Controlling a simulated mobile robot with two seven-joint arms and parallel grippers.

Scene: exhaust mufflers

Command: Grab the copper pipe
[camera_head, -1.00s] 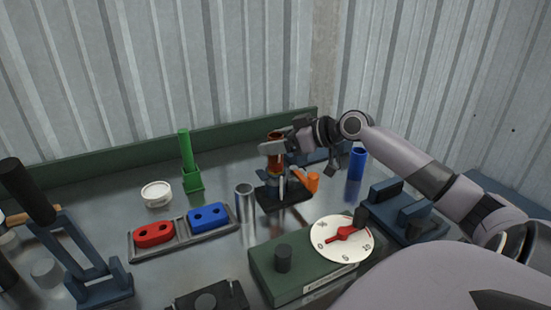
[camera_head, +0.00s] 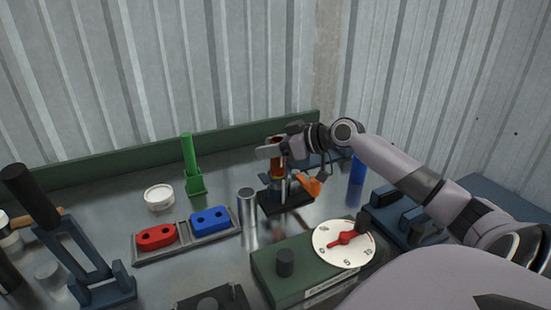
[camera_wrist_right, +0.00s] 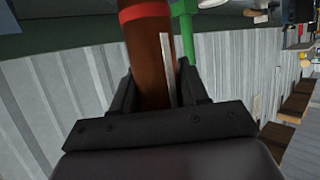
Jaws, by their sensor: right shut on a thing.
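The copper pipe (camera_head: 277,165) stands upright at the black stand with a blue clamp (camera_head: 284,196) near the middle of the table. My right gripper (camera_head: 273,150) is shut on the pipe near its upper end. In the right wrist view the brown pipe (camera_wrist_right: 150,50), with a red band, lies between the two dark fingers of my right gripper (camera_wrist_right: 155,85). Whether the pipe's lower end still touches the stand is hard to tell. My left gripper is not in view.
An orange handle (camera_head: 309,185) sticks out beside the stand. A silver cylinder (camera_head: 247,205), a tray with red and blue blocks (camera_head: 187,243), a green post (camera_head: 190,160) and a green box with a dial (camera_head: 290,270) stand around it. A blue cylinder (camera_head: 357,170) is to the right.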

